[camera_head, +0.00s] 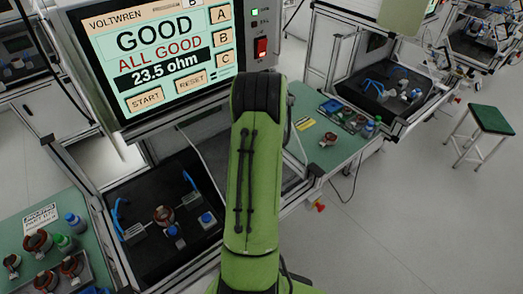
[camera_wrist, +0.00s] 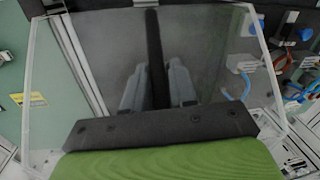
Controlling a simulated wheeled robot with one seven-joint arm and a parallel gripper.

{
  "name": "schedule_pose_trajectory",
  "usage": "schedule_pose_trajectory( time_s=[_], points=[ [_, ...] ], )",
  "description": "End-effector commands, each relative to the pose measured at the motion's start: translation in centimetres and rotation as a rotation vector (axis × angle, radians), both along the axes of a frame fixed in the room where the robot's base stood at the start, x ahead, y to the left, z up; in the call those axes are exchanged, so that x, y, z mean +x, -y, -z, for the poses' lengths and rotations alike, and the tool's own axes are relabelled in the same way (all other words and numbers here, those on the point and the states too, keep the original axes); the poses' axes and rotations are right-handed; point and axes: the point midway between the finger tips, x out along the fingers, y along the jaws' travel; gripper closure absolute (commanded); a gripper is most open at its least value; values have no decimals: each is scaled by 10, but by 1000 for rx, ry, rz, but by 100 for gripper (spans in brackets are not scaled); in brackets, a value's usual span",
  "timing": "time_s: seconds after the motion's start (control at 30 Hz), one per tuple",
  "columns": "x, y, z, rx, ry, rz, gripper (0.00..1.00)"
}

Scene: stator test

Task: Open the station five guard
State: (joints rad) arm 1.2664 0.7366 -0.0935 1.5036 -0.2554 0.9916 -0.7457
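The guard is a clear panel (camera_wrist: 220,60) with pale edges; it fills most of the wrist view, with a dark bar running up its middle. My gripper (camera_wrist: 158,75) shows there as two grey fingers, one on each side of the dark bar. I cannot tell whether they touch or grip it. In the head view my green arm covers the gripper. The station's black bay (camera_head: 145,185) lies left of the arm and holds a copper-wound stator (camera_head: 164,215) between two clips. No station number is readable.
The tester screen (camera_head: 158,55) above the bay reads GOOD, ALL GOOD, 23.5 ohm. A red switch (camera_head: 261,47) is beside it. Parts and bottles stand on green side tables left and right. A green stool (camera_head: 490,119) stands at right. The floor at lower right is clear.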

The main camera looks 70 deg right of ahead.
Motion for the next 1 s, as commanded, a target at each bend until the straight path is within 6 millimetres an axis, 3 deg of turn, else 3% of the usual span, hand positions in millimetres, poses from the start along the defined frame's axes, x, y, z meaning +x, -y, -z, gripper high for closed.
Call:
schedule_pose_trajectory(
  time_s=[0.23, 0.7, 0.83, 1.0],
  points=[
    [-1, 2, -10, -1, 0, 1, 74],
    [-7, 16, -135, -3, 1, 0, 74],
    [-7, 18, -153, 0, 0, 1, 74],
    [-8, 18, -157, 0, -1, 1, 74]
  ],
)
